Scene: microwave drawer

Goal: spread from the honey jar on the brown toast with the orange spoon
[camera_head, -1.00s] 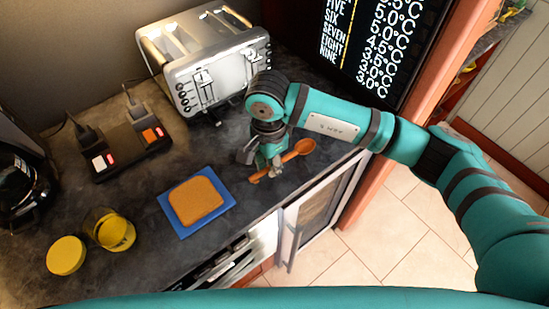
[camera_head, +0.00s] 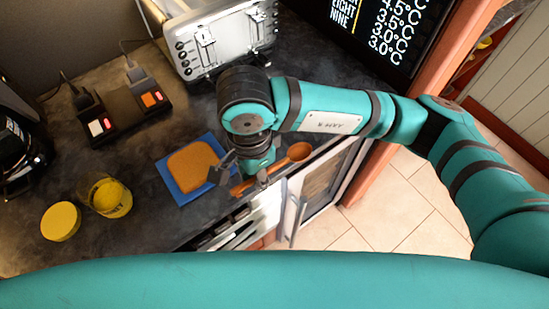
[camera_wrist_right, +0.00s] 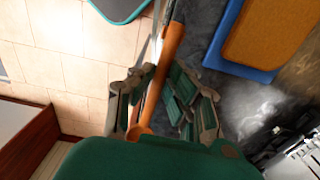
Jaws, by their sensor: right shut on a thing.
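The orange spoon (camera_head: 299,152) is in my right gripper (camera_head: 247,178), which is shut on its handle near the counter's front edge. In the right wrist view the spoon (camera_wrist_right: 166,62) runs between the fingers (camera_wrist_right: 158,98). The brown toast (camera_head: 190,164) lies on a blue board (camera_head: 186,198), just left of the right gripper. The toast also shows in the right wrist view (camera_wrist_right: 270,35). The honey jar (camera_head: 111,199) stands open on the counter left of the toast, with yellow content. My left gripper is not in view.
A yellow lid (camera_head: 60,222) lies left of the jar. A silver toaster (camera_head: 218,42) stands behind the toast.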

